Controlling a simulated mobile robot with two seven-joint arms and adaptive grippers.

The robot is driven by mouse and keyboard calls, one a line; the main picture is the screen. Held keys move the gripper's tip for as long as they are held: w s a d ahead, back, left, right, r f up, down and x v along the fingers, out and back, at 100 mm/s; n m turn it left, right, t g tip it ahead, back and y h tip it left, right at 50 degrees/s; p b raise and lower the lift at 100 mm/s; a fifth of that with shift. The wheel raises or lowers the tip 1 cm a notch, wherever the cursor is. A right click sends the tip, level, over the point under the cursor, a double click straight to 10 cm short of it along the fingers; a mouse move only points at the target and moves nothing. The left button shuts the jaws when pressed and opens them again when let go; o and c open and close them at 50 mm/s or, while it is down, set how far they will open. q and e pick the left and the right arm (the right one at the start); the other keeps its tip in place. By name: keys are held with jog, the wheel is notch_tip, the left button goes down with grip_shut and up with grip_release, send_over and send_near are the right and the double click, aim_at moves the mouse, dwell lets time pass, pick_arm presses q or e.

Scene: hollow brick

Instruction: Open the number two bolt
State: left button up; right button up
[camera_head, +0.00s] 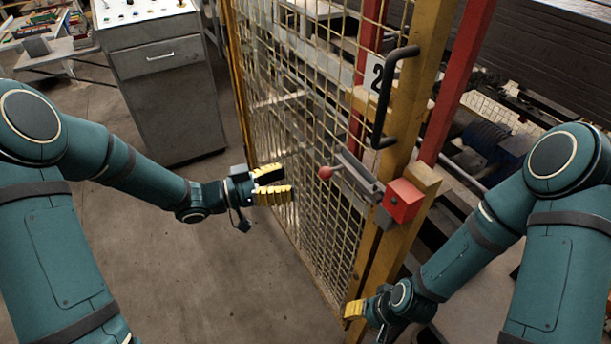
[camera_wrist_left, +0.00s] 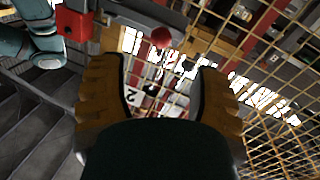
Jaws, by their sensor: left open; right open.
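The bolt (camera_head: 357,177) is a grey metal bar with a red ball knob (camera_head: 325,172), mounted on the yellow mesh gate (camera_head: 300,130) below a plate marked 2 (camera_head: 376,78). A red block (camera_head: 402,200) sits at its right end on the yellow post. My left gripper (camera_head: 283,184) is open and empty, left of the knob and apart from it. In the left wrist view the knob (camera_wrist_left: 161,37) shows beyond the open fingers, near the top middle. My right gripper (camera_head: 352,310) is low beside the yellow post's foot; its fingers are partly hidden.
A black handle (camera_head: 390,95) stands out from the gate above the bolt. A grey cabinet (camera_head: 165,90) stands at the back left. Red posts (camera_head: 460,80) and machinery lie behind the gate. The floor (camera_head: 220,270) before the gate is clear.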

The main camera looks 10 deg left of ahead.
pick_arm(q)
jog(key=shift+v, duration=1.1)
notch_tip(320, 180, down, 14)
jog(key=d+n+t+y, duration=0.1)
jog(key=d+n+y, duration=0.1)
jog(key=n+y, duration=0.6)
jog(key=s+d+f+n+g+y, duration=0.1)
jog(key=s+f+n+g+y, duration=0.3)
jog(key=s+f+g, duration=0.3)
jog(key=s+f, duration=0.5)
jog(key=s, duration=0.4)
jog(key=shift+d, duration=0.15)
